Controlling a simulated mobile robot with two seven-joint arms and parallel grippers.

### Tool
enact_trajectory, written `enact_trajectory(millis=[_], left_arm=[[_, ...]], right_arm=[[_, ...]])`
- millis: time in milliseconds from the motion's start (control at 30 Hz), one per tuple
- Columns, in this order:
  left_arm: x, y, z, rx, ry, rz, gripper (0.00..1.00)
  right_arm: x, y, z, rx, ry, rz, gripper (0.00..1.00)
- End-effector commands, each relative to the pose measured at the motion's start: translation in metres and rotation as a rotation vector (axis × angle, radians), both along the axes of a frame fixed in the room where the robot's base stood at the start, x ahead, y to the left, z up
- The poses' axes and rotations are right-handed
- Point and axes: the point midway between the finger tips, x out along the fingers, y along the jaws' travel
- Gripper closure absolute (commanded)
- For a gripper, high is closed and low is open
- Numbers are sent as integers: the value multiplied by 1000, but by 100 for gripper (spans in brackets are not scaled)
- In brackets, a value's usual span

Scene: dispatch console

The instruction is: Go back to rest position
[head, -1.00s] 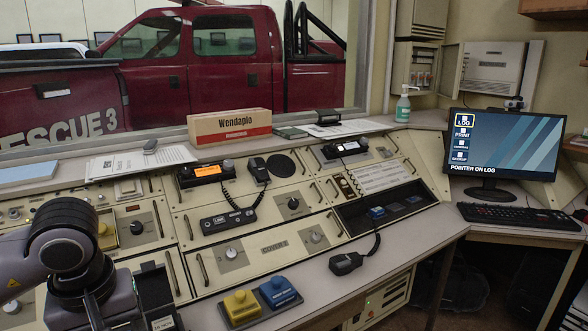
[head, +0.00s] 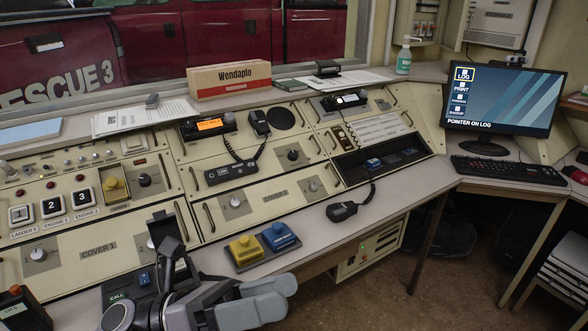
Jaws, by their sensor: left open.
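My left gripper (head: 276,298) is at the bottom of the head view, left of centre. Its two pale grey fingers point to the right and are a little apart, with nothing seen between them. It shows in front of the console's front edge, below the yellow button block (head: 246,249) and the blue button block (head: 279,238), apart from both in the picture. My dark wrist hides part of the black handset unit with the CALL key (head: 117,296). My right gripper is not in view.
The sloped console has numbered buttons (head: 52,207), a corded microphone (head: 342,211) on its front ledge and a radio (head: 209,124). A monitor (head: 497,100) reads "POINTER ON LOG" above a keyboard (head: 508,170). Floor (head: 400,285) is clear right of the gripper.

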Motion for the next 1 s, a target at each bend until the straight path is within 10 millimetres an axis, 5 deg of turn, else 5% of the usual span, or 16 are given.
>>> enact_trajectory(millis=[167,367,533,700,833,1000], left_arm=[[46,39,-19,-337,630,212,28],[66,101,-109,-728,1331,446,28],[27,147,-211,-1077,1870,652,28],[-27,167,-275,-1329,2192,799,28],[-50,172,-295,-1421,2296,853,28],[-55,173,-300,-1444,2321,864,28]], right_arm=[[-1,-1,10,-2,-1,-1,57],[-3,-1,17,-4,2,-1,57],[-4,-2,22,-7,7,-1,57],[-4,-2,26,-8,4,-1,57],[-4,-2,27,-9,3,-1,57],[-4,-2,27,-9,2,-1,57]])
